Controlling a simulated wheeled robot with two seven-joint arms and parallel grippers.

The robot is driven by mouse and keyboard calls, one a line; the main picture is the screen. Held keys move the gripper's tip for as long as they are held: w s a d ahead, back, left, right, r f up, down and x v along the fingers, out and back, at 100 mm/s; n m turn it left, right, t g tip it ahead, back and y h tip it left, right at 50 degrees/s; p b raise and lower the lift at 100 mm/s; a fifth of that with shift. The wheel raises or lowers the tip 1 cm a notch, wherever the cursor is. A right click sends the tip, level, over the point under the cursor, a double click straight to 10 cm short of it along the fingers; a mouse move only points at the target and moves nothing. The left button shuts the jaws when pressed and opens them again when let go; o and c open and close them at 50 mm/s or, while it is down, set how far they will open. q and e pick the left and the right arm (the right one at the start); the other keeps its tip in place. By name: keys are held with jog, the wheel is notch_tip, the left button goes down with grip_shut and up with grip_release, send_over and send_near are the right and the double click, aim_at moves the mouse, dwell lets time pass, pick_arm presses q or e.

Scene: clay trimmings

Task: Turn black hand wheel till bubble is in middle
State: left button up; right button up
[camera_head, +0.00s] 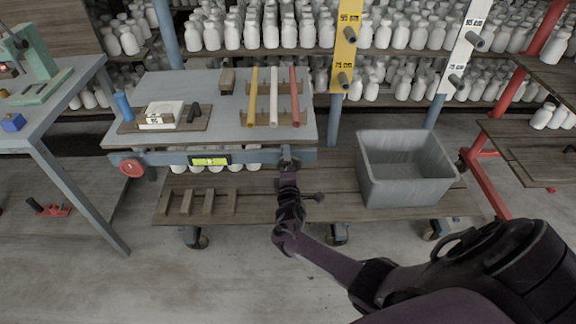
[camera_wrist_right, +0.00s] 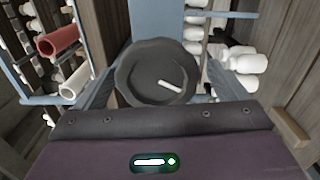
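A level vial (camera_head: 210,160), yellow-green in a black frame, sits on the front beam of the grey-topped table. It is too small to tell where its bubble lies. A red hand wheel (camera_head: 132,168) is at the beam's left end. The black hand wheel (camera_wrist_right: 155,72), round with a pale handle mark, faces my right wrist camera at the beam's right end. My right gripper (camera_head: 289,163) is at that end, hiding most of the wheel in the head view. Its fingers flank the wheel's rim; whether they press on it I cannot tell. My left gripper is out of view.
The tabletop (camera_head: 222,110) holds yellow, white and red rods on a rack (camera_head: 262,117) and a board (camera_head: 140,127) with a white block. A grey bin (camera_head: 405,165) stands on the lower wooden shelf to the right. Shelves of white bottles fill the back.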

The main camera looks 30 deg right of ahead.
jog(key=p+v, duration=0.1)
jog(key=v, duration=0.7)
jog(key=shift+w+d, duration=0.1)
dwell(0.4)
jog(key=s+a+f+m+g+y, duration=0.2)
jog(key=s+f+g+y, duration=0.15)
jog(key=s+f, duration=0.8)
jog(key=s+a+f+m+g+y, duration=0.3)
jog(key=s+f, duration=0.5)
jog(key=f, duration=0.7)
jog(key=s+a+f+m+g+y, duration=0.1)
jog(key=s+a+f+g, duration=0.1)
jog(key=s, duration=0.6)
jog(key=s+a+f+m+g+y, duration=0.1)
jog(key=s+a+f+m+g, duration=0.1)
jog(key=s+f, duration=0.3)
jog(key=s+a+f+m+g+y, duration=0.1)
jog(key=s+a+f+m+g, duration=0.1)
jog(key=s, duration=1.1)
jog(key=shift+s+f+g+p, duration=0.15)
jog(key=shift+f+g+p, duration=0.2)
jog(key=shift+f+g, duration=0.45)
